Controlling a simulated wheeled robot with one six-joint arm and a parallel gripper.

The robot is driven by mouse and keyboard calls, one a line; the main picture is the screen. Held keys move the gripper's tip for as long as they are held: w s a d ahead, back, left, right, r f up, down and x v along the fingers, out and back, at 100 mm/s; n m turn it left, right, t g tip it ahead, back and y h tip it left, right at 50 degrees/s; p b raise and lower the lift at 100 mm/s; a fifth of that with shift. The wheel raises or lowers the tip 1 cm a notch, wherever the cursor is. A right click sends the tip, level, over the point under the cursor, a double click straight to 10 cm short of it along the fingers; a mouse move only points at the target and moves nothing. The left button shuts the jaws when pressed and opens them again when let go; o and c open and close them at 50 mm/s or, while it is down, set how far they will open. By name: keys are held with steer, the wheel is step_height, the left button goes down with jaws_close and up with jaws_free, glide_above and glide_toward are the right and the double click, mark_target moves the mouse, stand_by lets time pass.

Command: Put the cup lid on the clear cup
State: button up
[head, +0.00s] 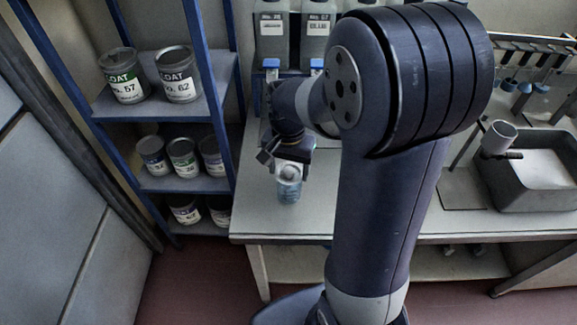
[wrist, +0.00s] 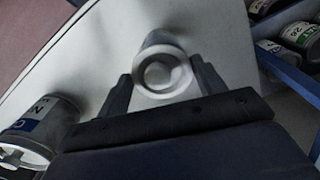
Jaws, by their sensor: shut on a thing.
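The clear cup (head: 289,190) stands upright on the bench near its front left, with a bluish tint. My gripper (head: 292,164) is right above the cup, pointing down. In the wrist view my gripper (wrist: 163,78) has a finger on each side of the round, pale cup lid (wrist: 162,73) and is shut on it. The lid also shows as a pale shape at the cup's top in the head view (head: 290,173). A grey rounded edge shows behind the lid in the wrist view, likely the cup. I cannot tell whether lid and cup touch.
Shelves with several labelled cans (head: 178,74) stand left of the bench. Large labelled bottles (head: 316,38) stand at its back. A grey basin (head: 540,170) is at the right. A labelled can (wrist: 42,125) is at the wrist view's lower left. The bench's front edge is close to the cup.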

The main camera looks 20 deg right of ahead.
stand_by(0.3)
steer(key=o, duration=1.2)
steer(key=shift+o, duration=0.2)
steer(key=shift+r+p, duration=2.95)
steer(key=shift+r, duration=0.6)
steer(key=shift+f, duration=0.1)
step_height(320, 180, down, 7)
steer(key=b, duration=0.5)
steer(key=shift+b, duration=0.4)
steer(key=shift+r, duration=0.25)
